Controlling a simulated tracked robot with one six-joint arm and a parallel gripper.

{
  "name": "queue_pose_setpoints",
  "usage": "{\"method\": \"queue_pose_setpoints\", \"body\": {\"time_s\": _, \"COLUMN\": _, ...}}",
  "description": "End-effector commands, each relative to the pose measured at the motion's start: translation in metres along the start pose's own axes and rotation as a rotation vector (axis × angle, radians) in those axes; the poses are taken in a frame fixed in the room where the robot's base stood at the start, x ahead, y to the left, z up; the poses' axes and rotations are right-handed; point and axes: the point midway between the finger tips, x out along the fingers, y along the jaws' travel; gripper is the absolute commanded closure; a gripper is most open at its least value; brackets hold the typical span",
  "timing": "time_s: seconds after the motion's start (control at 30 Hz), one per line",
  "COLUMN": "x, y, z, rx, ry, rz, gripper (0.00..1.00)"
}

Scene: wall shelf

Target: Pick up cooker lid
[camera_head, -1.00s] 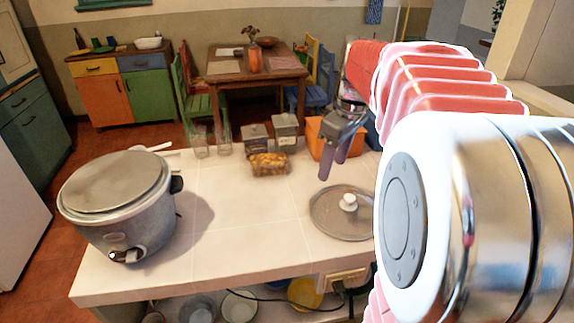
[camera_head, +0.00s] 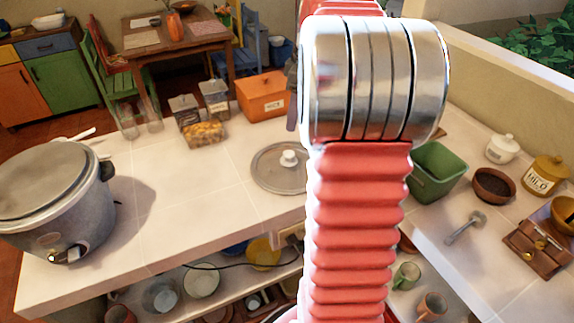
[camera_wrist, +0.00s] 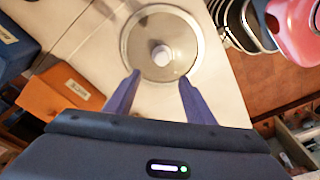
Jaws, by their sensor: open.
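A round glass lid (camera_head: 268,178) with a metal rim and a white knob (camera_head: 289,158) lies flat on the white tiled counter (camera_head: 190,215). The lid also shows in the wrist view (camera_wrist: 135,58), with its knob near the middle (camera_wrist: 161,55). My gripper (camera_wrist: 159,78) is open and empty. Its two fingers point toward the lid, and the knob appears just beyond the gap between the tips. In the head view my arm hides most of the gripper. A grey rice cooker (camera_head: 75,215) with a flat grey top stands at the counter's left.
Glass jars (camera_head: 205,135) and an orange box (camera_head: 262,96) stand behind the lid. A green bin (camera_head: 437,172), a brown bowl (camera_head: 493,185) and a yellow jar (camera_head: 546,176) stand on the right counter. A lower shelf holds dishes. The counter between cooker and lid is clear.

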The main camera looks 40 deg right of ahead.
Motion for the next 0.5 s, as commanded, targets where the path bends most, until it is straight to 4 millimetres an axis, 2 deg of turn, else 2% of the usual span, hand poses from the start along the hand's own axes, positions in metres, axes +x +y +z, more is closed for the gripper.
{"method": "queue_pose_setpoints", "body": {"time_s": 0.3, "x": 0.049, "y": -0.001, "z": 0.000, "rx": 0.000, "ry": -0.001, "rz": -0.004, "gripper": 0.51}}
{"method": "queue_pose_setpoints", "body": {"time_s": 0.5, "x": 0.072, "y": -0.001, "z": 0.000, "rx": 0.000, "ry": -0.001, "rz": -0.002, "gripper": 0.51}}
